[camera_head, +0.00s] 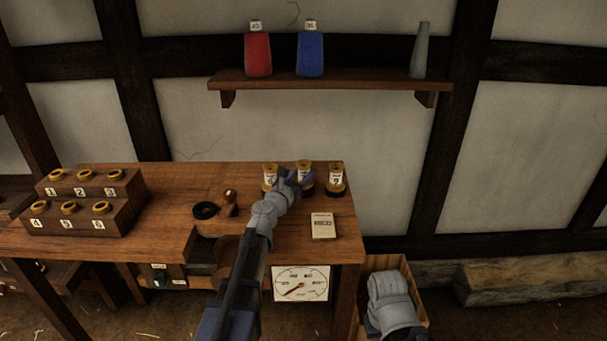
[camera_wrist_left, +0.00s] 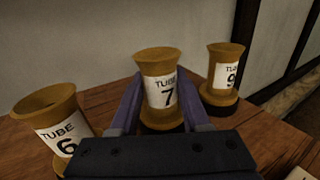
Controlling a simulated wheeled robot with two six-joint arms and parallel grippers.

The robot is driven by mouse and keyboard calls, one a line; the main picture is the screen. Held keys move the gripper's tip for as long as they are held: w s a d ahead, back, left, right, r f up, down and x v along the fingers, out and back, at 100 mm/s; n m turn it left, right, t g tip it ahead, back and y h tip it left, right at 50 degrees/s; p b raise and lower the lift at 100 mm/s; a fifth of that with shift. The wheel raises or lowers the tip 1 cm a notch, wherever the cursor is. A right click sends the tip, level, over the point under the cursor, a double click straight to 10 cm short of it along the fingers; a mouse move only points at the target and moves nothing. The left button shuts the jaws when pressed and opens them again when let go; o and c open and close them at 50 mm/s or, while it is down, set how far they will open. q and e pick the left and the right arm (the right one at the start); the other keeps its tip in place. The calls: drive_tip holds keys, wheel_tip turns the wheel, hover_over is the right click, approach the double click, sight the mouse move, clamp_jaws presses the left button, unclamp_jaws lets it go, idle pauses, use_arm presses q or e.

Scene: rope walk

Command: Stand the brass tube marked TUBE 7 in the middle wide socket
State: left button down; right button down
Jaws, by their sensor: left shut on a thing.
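TUBE 7 (camera_wrist_left: 158,65) is a brass tube with a flared rim and a white label. It stands upright at a dark round base, the middle socket (camera_wrist_left: 162,127), between two other tubes. Whether it is fully seated I cannot tell. My left gripper (camera_wrist_left: 160,105) is shut on it, one finger on each side. In the head view the left gripper (camera_head: 297,180) covers the lower part of TUBE 7 (camera_head: 303,167). The fingers of my right gripper do not show; a grey part of that arm is at the lower right.
TUBE 6 (camera_wrist_left: 60,125) stands close on the left and TUBE 9 (camera_wrist_left: 224,72) on the right. A stepped block (camera_head: 85,203) with numbered brass-rimmed places is at the left. A black ring (camera_head: 205,210) and a small card box (camera_head: 323,226) lie on the bench. A shelf (camera_head: 330,85) hangs above.

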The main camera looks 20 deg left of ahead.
use_arm(q)
drive_tip(key=shift+f+b, duration=0.6)
idle(0.4)
drive_tip(key=c, duration=0.7)
unclamp_jaws()
drive_tip(key=shift+o, duration=0.2)
drive_tip(key=shift+s, duration=0.1)
drive_tip(key=shift+s+a, duration=0.35)
drive_tip(key=shift+s, duration=1.45)
drive_tip(key=shift+s+a, duration=0.35)
drive_tip(key=shift+s, duration=1.4)
drive_tip(key=shift+s+a, duration=0.35)
drive_tip(key=shift+s, duration=1.45)
